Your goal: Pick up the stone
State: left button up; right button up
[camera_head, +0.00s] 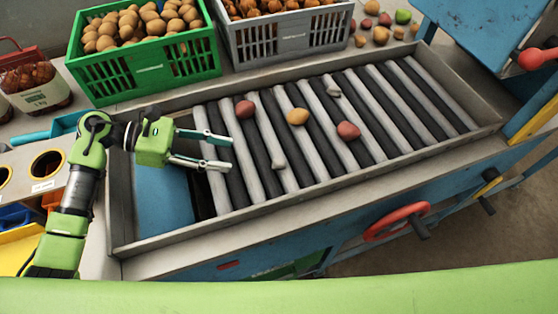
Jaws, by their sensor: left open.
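A small grey lump that looks like a stone (334,91) lies on the rollers of the sorting conveyor (310,172), toward its far side. Another pale grey lump (279,164) shows nearer my left gripper; I cannot tell whether it is a stone or part of a roller. My left gripper (230,153) is open and empty over the left end of the rollers, its fingers pointing right. It is apart from both lumps. My right gripper is not in view.
A red potato (245,108), a yellow potato (297,116) and another red potato (348,130) lie on the rollers. A green crate (148,72) and a grey crate (290,38) stand behind the conveyor. A raised metal frame borders the rollers. The right rollers are clear.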

pick_arm(q)
jog(key=p, duration=0.3)
send_near(274, 162)
jog(key=x, duration=0.4)
jog(key=shift+d, duration=0.1)
jog(key=shift+d+f, duration=0.25)
jog(key=shift+f, duration=0.05)
jog(key=p+x, duration=0.1)
jog(key=x, duration=0.1)
jog(key=p+x, duration=0.2)
jog(key=shift+d+r, duration=0.3)
jog(key=shift+d, duration=0.1)
jog(key=shift+d+f, duration=0.35)
jog(key=shift+a, duration=0.1)
jog(key=shift+c, duration=0.4)
grip_shut()
